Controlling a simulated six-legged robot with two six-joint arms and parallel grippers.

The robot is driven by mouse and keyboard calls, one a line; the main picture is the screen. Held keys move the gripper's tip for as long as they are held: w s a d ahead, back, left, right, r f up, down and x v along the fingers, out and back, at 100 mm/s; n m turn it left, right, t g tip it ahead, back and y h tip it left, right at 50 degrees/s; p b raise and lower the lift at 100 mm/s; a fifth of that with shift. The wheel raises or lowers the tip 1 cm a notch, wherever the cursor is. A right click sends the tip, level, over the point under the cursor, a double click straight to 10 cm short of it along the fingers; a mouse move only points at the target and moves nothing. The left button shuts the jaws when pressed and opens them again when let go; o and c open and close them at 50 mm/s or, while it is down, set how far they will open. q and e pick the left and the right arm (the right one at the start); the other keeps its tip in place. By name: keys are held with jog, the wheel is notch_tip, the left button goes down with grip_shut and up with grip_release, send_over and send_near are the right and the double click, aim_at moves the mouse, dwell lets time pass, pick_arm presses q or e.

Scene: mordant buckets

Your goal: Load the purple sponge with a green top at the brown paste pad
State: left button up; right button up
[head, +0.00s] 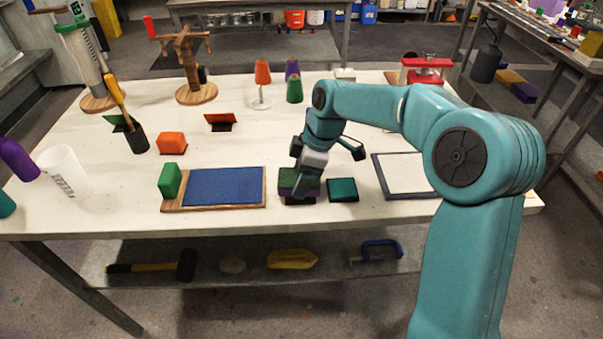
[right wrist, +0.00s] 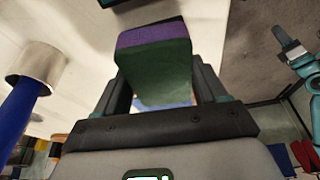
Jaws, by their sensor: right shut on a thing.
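The purple sponge with a green top (head: 308,182) is held in my right gripper (head: 301,180) over the front of the table. In the right wrist view the sponge (right wrist: 155,75) sits between the two jaws, its green part nearer the camera and its purple band farther off. Just under it is a dark low pad (head: 300,200), mostly hidden; I cannot tell whether it is brown or whether the sponge touches it. A teal-topped dark pad (head: 342,189) lies to its right. My left gripper (right wrist: 290,42) seems to show at the right wrist view's edge, its jaws unclear.
A wooden board with a blue sheet (head: 225,187) and a green block (head: 170,180) lies left of the sponge. A dark-framed white panel (head: 405,175) lies to the right. An orange block (head: 172,143) and small cones (head: 294,88) stand behind. The table's front edge is close.

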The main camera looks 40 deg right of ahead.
jog(key=shift+s+r, duration=0.1)
jog(key=shift+f+b, duration=0.4)
jog(key=shift+f, duration=0.25)
dwell(1.7)
jog(key=shift+r, duration=0.1)
notch_tip(320, 180, up, 7)
jog(key=p, duration=0.5)
jog(key=shift+p, duration=0.3)
dwell(0.4)
